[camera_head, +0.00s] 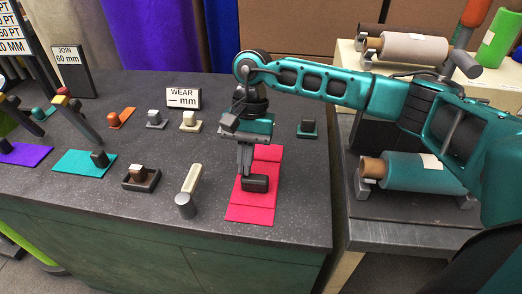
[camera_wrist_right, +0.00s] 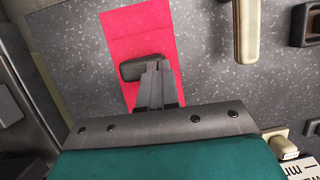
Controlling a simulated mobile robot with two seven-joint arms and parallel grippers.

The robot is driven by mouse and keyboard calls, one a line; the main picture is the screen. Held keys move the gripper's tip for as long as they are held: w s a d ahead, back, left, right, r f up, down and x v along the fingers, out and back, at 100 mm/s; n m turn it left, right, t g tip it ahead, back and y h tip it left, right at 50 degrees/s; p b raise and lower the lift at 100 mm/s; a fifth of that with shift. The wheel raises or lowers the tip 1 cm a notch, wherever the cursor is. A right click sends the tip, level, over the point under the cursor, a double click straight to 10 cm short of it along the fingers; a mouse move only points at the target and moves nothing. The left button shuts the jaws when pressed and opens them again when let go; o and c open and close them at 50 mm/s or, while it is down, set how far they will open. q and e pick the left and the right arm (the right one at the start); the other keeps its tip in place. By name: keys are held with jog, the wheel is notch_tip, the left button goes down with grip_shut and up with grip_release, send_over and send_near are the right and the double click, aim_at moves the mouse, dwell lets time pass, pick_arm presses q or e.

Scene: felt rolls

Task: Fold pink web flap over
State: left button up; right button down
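The pink web (camera_head: 250,213) lies flat on the dark speckled table, with cross lines dividing it into panels. It also shows in the right wrist view (camera_wrist_right: 135,25). A dark rounded block (camera_head: 258,184) sits on its middle and also shows in the wrist view (camera_wrist_right: 133,70). My right gripper (camera_head: 245,172) reaches down over the web. Its fingertips (camera_wrist_right: 157,66) are close together beside the block or overlapping it; I cannot tell whether they touch it. I see nothing held between them. The gripper hides part of the web. My left gripper is not in view.
A cream-handled roller (camera_head: 191,185) lies left of the web, beside a dark tray (camera_head: 141,178). Small blocks and a WEAR sign (camera_head: 184,98) stand behind. Teal (camera_head: 80,163) and purple (camera_head: 25,154) felt pieces lie farther left. A teal roll (camera_head: 420,171) sits on the right rack.

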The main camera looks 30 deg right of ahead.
aim_at(247, 191)
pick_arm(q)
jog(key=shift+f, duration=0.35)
pick_arm(e)
jog(key=shift+g, duration=0.4)
jog(key=x, duration=0.4)
jog(key=shift+s+f, duration=0.3)
jog(key=shift+s, duration=0.05)
jog(key=shift+w+d+r, duration=0.35)
jog(key=shift+w+r, duration=0.3)
jog(key=shift+r, duration=0.1)
jog(key=shift+w+d+r, duration=0.4)
jog(key=shift+w+r, duration=0.3)
jog(key=shift+r, duration=0.05)
jog(key=shift+w+d+r, duration=0.1)
jog(key=shift+w+d, duration=0.05)
jog(key=shift+w, duration=0.2)
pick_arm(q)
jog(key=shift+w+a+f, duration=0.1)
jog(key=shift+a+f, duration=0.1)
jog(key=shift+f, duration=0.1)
pick_arm(e)
jog(key=shift+d, duration=0.1)
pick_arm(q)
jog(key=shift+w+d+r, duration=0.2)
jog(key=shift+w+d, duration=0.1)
pick_arm(e)
jog(key=a+v, duration=0.1)
jog(key=v, duration=1.2)
jog(key=shift+r, duration=0.45)
